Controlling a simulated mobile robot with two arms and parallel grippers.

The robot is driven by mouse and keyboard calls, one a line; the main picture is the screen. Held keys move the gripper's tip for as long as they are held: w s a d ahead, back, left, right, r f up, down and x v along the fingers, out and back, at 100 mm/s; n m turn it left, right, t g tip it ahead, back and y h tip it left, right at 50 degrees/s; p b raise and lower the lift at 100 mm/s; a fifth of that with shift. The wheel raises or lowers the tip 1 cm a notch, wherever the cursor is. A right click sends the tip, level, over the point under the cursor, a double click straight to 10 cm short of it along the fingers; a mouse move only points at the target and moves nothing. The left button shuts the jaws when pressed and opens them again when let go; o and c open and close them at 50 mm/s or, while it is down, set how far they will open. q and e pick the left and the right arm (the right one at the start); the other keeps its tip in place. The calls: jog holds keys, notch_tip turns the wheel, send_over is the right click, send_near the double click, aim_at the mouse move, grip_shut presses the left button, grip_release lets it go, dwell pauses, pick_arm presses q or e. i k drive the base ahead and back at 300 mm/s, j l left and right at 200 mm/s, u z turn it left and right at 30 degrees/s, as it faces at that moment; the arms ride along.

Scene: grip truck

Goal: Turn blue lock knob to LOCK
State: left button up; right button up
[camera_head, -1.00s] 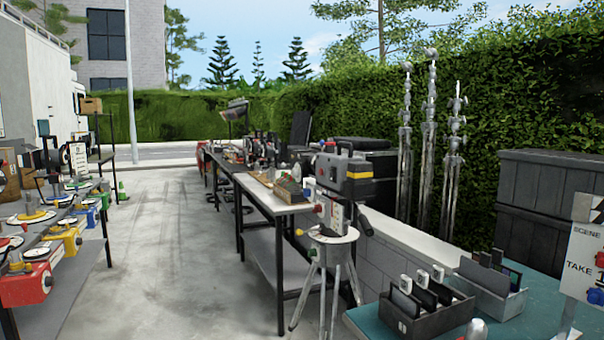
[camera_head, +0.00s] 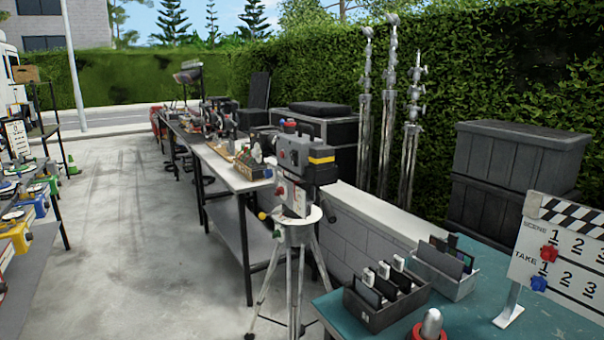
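The camera (camera_head: 303,158) stands on a silver tripod (camera_head: 297,236) in the middle of the view. Small coloured knobs, among them a red one (camera_head: 280,190) and a yellow one (camera_head: 262,215), sit on or near the tripod head. A blue knob (camera_head: 539,284) is on the white clapperboard (camera_head: 560,245) at the right, below a red knob (camera_head: 549,253). No LOCK marking is readable, so I cannot tell which blue knob is the lock knob. Neither gripper is in view.
A teal table (camera_head: 560,318) with a dark card box (camera_head: 385,308) is at front right. A long table (camera_head: 232,175) with gear runs back behind the tripod. A low wall, light stands and black cases (camera_head: 515,165) line the hedge. Concrete floor (camera_head: 130,240) at left is clear.

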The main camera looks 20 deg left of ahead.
aim_at(269, 174)
jog(key=i+j+z, duration=0.15)
jog(key=j, duration=0.2)
jog(key=i+j+z, duration=0.1)
jog(key=j, duration=0.3)
jog(key=i+j+z, duration=0.15)
jog(key=j, duration=0.25)
jog(key=i+j+z, duration=0.1)
jog(key=j, duration=0.3)
jog(key=i+j+z, duration=0.15)
jog(key=j, duration=0.25)
jog(key=i, duration=0.05)
